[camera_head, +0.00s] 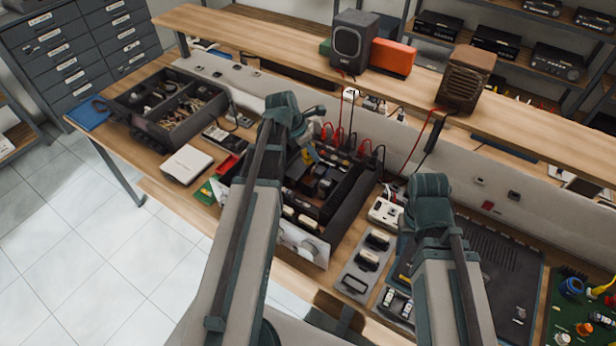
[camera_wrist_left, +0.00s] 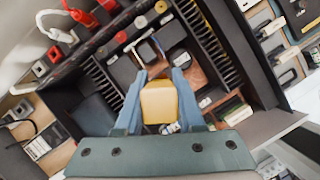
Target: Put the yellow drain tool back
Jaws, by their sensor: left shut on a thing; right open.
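The yellow drain tool (camera_wrist_left: 159,102) is between the blue-grey fingers of my left gripper (camera_wrist_left: 160,85), which is shut on it. In the head view a small yellow patch of the tool (camera_head: 308,156) shows beside my left gripper (camera_head: 304,140), over the open black amplifier chassis (camera_head: 346,205). The wrist view looks down into this chassis, with its finned heat sinks and dark parts below the tool. I cannot tell whether the tool touches anything inside. My right gripper (camera_head: 405,258) is open and mostly hidden behind its own arm, near the bench on the right.
Red and black plugs line the chassis's back edge, with leads rising to the shelf. A parts tray (camera_head: 168,110) stands to the left. A grey panel with black-topped parts (camera_head: 366,262) lies right of the chassis. A green circuit board (camera_head: 570,310) is at far right.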

